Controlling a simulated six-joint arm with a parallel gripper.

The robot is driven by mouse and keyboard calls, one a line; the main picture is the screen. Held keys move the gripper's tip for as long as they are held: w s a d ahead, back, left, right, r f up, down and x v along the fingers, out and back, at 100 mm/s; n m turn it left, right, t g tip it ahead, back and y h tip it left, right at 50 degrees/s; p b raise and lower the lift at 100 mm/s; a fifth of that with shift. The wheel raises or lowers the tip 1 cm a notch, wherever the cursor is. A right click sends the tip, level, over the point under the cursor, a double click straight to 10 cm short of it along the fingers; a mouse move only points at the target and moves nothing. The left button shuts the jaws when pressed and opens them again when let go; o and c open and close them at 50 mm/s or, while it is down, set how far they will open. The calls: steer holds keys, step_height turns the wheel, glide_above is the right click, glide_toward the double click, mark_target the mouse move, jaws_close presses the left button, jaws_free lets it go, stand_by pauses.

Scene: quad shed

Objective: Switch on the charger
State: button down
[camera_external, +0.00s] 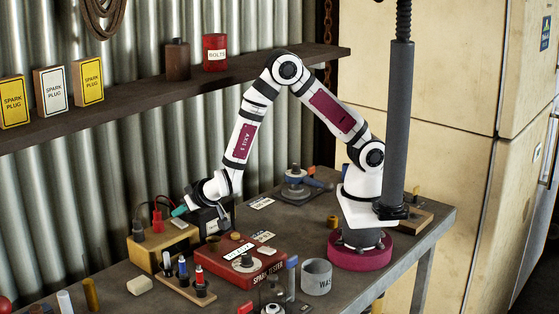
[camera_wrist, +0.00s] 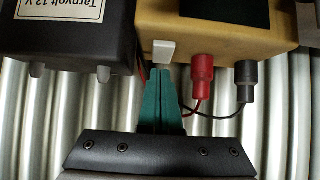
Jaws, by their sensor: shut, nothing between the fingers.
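The charger (camera_external: 180,246) is a yellow box at the back left of the bench, with a red plug (camera_wrist: 202,67) and a black plug (camera_wrist: 246,72) on one face. A white switch lever (camera_wrist: 163,49) sticks out of that same face, beside the red plug. Which position it is in, I cannot tell. My gripper (camera_wrist: 161,75) has teal fingers, shut and empty. Their tips are right at the free end of the lever; I cannot tell if they touch. In the external view my gripper (camera_external: 179,211) is just above and behind the charger.
A black Tarnvolt 12 V battery (camera_wrist: 70,40) stands close beside the charger. Red and black leads loop near my fingers. A red spark tester (camera_external: 240,268) and a wooden block with several plugs (camera_external: 184,286) sit in front. The corrugated wall is close behind.

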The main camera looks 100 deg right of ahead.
steer(key=shift+f, duration=0.3)
steer(key=shift+w+d+f, duration=0.15)
steer(key=shift+f, duration=0.15)
steer(key=shift+d, duration=0.1)
steer(key=shift+w+d+r, duration=0.2)
steer(key=shift+w+d, duration=0.25)
steer(key=shift+w, duration=0.1)
